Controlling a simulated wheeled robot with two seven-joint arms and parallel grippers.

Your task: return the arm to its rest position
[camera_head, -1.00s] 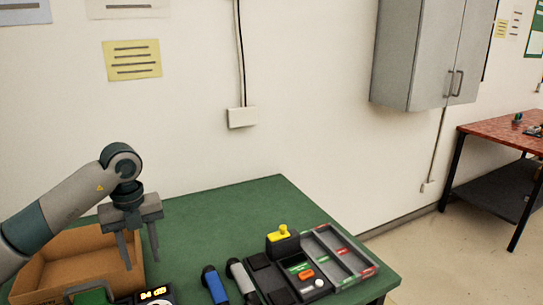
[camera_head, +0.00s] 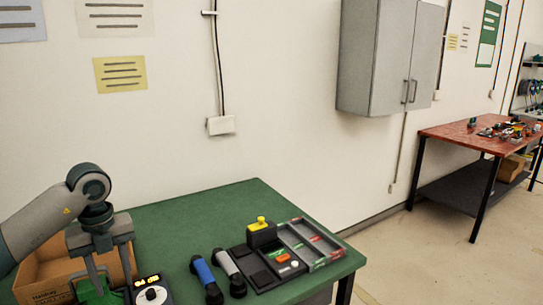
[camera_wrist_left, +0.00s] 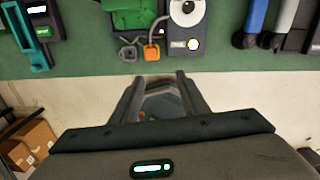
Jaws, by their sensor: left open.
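My left arm comes in from the left in the head view and bends down at a joint. Its gripper (camera_head: 108,270) points downward with two fingers apart and nothing between them. It is over the left part of the green table (camera_head: 180,222), in front of the open cardboard box (camera_head: 45,272) and partly covering it. In the left wrist view the same gripper (camera_wrist_left: 160,80) is open and empty, its fingertips against pale floor just off the table edge. My right gripper is in neither view.
On the table are a green object (camera_head: 92,292), a device with a dial (camera_head: 150,294), a blue-handled tool (camera_head: 205,275), a grey-handled tool (camera_head: 230,270) and a black tray (camera_head: 285,265) with a yellow-topped block (camera_head: 262,230). A red table (camera_head: 465,135) stands at right.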

